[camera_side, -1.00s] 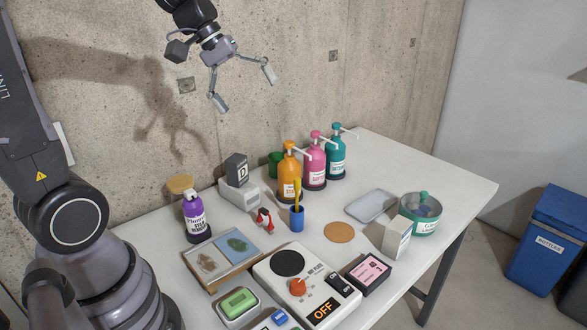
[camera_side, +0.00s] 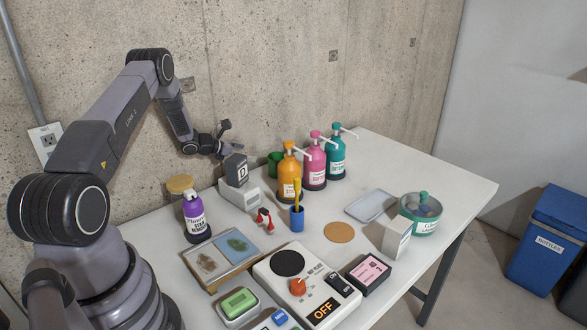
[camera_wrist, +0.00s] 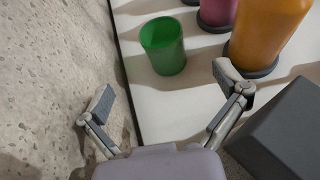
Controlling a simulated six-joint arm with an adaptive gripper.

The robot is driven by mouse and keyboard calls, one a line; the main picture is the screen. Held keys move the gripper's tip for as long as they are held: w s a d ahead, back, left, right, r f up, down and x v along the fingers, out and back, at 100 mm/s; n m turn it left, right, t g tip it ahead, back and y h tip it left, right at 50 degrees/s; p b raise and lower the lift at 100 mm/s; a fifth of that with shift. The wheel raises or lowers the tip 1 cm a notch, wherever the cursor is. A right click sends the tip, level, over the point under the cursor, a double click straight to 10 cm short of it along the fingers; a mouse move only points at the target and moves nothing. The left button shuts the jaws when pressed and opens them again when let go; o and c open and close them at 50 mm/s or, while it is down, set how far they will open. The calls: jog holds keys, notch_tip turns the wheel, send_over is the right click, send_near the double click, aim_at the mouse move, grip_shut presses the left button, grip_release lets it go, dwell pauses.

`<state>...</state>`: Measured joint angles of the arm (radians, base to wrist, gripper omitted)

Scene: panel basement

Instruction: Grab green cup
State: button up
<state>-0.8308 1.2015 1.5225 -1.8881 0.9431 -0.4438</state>
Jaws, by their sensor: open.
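The green cup (camera_side: 274,164) stands upright at the back of the white table, near the concrete wall. In the side view it is partly hidden behind the orange pump bottle and the grey box. The wrist view shows the whole green cup (camera_wrist: 163,46) ahead of my gripper, close to the table's back edge. My gripper (camera_side: 228,137) is low by the wall, behind and above the grey box, to the left of the cup. In the wrist view my gripper (camera_wrist: 163,93) has its fingers spread wide with nothing between them. The cup lies beyond the fingertips, apart from them.
The orange (camera_side: 289,168), pink (camera_side: 314,165) and teal (camera_side: 337,155) pump bottles stand right of the cup. A dark grey box (camera_side: 236,169) on a white block (camera_side: 240,196) is close to my gripper's right finger. The concrete wall (camera_wrist: 45,80) runs close along the left.

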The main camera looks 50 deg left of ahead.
aim_at(277, 158)
jog(key=x, duration=1.1)
jog(key=shift+w+d, duration=0.1)
jog(key=shift+w, duration=0.05)
jog(key=c, duration=1.1)
jog(key=shift+o, duration=0.2)
